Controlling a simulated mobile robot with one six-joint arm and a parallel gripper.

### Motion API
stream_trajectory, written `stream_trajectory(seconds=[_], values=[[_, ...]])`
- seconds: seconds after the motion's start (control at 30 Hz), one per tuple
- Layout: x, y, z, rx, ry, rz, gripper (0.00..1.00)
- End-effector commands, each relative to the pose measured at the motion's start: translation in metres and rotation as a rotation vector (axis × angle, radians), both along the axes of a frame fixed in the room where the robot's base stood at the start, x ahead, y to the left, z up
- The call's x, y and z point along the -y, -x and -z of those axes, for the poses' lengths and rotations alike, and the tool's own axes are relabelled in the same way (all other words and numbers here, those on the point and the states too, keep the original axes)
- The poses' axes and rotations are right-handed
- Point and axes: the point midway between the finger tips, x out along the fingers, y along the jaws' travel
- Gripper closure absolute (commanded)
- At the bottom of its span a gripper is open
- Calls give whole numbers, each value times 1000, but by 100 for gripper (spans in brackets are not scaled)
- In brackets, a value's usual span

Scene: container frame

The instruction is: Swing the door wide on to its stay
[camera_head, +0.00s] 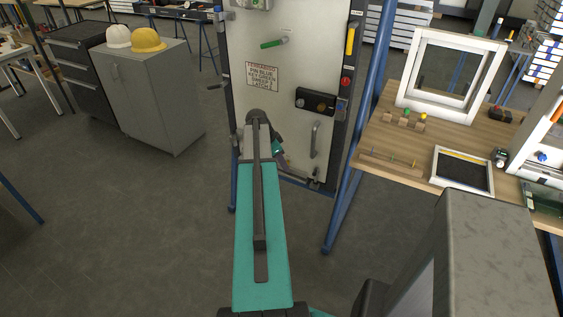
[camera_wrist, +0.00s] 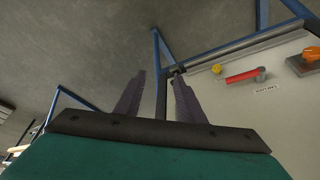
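The door (camera_head: 290,60) is a pale panel standing upright in a blue frame (camera_head: 365,110). It seems to sit flush in the frame, but I cannot tell for sure. It carries a green lever (camera_head: 273,43), a printed sign (camera_head: 262,77), a black lock box (camera_head: 316,101) and a grey pull handle (camera_head: 315,140). My gripper (camera_wrist: 159,98) is open, its two fingers apart with nothing held between them. In the head view my arm reaches toward the door's lower part and mostly hides the gripper. I cannot make out the stay.
In the wrist view a pale panel (camera_wrist: 285,85) with a red lever (camera_wrist: 242,76) and yellow knob (camera_wrist: 217,69) lies right of the fingers. A wooden bench (camera_head: 395,141) stands right of the frame. A grey cabinet (camera_head: 155,95) stands left. The floor between is clear.

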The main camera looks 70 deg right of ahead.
Motion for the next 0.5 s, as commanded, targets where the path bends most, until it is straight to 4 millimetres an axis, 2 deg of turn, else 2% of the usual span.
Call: stream_trajectory(seconds=[0.03, 0.23, 0.5], values=[[0, 0, 0, 0, 0, 0, 68], [0, 0, 0, 0, 0, 0, 100], [0, 0, 0, 0, 0, 0, 100]])
